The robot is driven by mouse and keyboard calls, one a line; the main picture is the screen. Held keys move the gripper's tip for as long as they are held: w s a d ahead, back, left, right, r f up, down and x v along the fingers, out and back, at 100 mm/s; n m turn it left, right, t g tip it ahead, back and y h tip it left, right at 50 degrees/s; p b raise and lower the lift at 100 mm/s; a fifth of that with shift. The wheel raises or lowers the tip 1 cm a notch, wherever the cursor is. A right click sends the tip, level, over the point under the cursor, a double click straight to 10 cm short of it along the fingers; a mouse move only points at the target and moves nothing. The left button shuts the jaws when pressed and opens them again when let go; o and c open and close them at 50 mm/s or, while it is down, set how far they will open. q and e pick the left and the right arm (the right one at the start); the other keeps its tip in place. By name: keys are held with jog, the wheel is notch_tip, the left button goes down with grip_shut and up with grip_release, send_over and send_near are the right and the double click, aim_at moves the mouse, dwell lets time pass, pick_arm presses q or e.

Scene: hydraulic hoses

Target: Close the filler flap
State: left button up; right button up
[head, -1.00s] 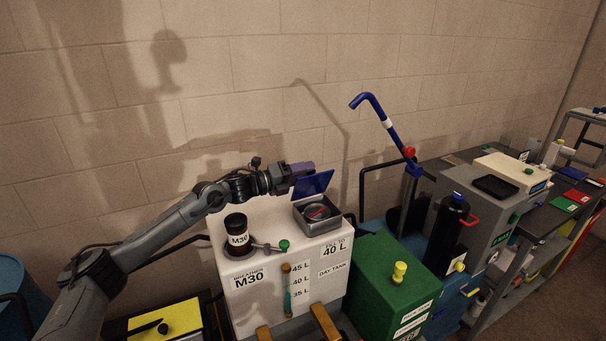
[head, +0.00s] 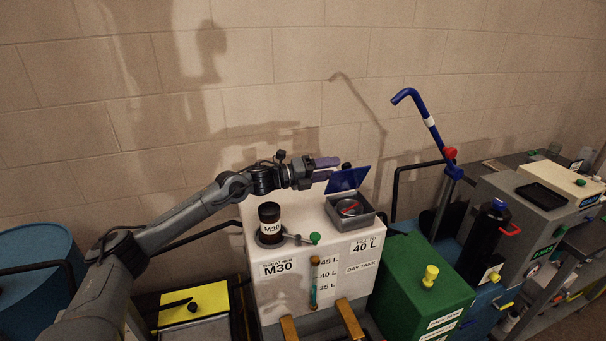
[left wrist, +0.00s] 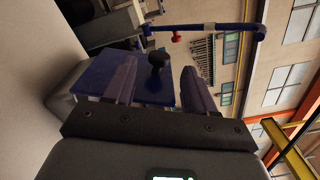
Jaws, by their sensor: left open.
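The blue filler flap (head: 347,180) stands open, tilted up from the grey filler box (head: 361,218) on the white M30 day tank (head: 292,289). A black knob (head: 346,167) shows at its upper edge. My left gripper (head: 337,168) is open just left of the flap, at its back side. In the left wrist view, the flap (left wrist: 151,87) lies beyond the open fingers of my left gripper (left wrist: 160,82), with the knob (left wrist: 158,58) between them in the picture. I cannot tell whether a finger touches the flap. My right gripper is out of view.
A black M30 breather (head: 269,220) and a green-knobbed valve (head: 315,239) are on the tank, left of the filler box. A blue hooked pipe (head: 430,122) rises at the right, behind the green box (head: 415,280). The wall is behind.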

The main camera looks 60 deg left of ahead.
pick_arm(q)
jog(key=v, duration=0.7)
jog(key=shift+s, duration=0.2)
